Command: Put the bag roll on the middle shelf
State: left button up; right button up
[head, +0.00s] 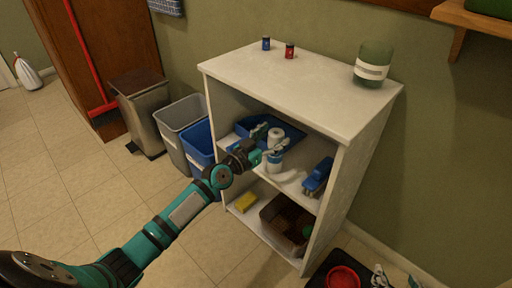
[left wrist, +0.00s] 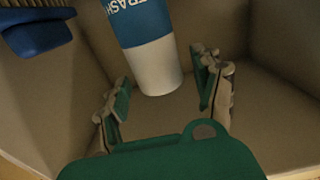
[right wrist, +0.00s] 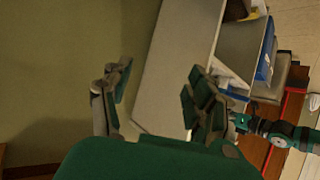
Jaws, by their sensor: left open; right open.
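The bag roll (head: 275,135), a white cylinder with a blue band, stands upright on the middle shelf (head: 293,188) of the white shelf unit. In the left wrist view the roll (left wrist: 158,65) shows its blue TRASH label and white lower part. My left gripper (head: 266,155) is open in front of the roll. Its fingers (left wrist: 163,80) are spread to either side of the roll's lower end, with visible gaps. My right gripper (right wrist: 158,75) is open and empty, outside the unit near its side panel (right wrist: 180,70).
Below are a yellow sponge (head: 244,202) and a brown basket (head: 287,218). Two small cans and a green jar (head: 374,64) stand on top. Bins (head: 181,118) are left of the unit.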

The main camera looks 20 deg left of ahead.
pick_arm(q)
jog(key=v, duration=1)
jog(key=s+d+f+m+g, duration=0.2)
jog(key=s+d+f+g, duration=0.3)
jog(key=s+d, duration=0.7)
jog(key=s+a+f+n+g+y, duration=0.2)
jog(key=s+a+n+y, duration=0.1)
jog(key=s, duration=0.6)
jog(key=shift+a+n+g+y+p, duration=0.35)
jog(key=shift+a+y, duration=0.2)
jog(key=shift+y, duration=0.25)
pick_arm(e)
jog(key=s+f+g, duration=0.1)
jog(key=s+d+f+g, duration=0.1)
jog(key=s, duration=0.1)
jog(key=shift+f+h, duration=0.3)
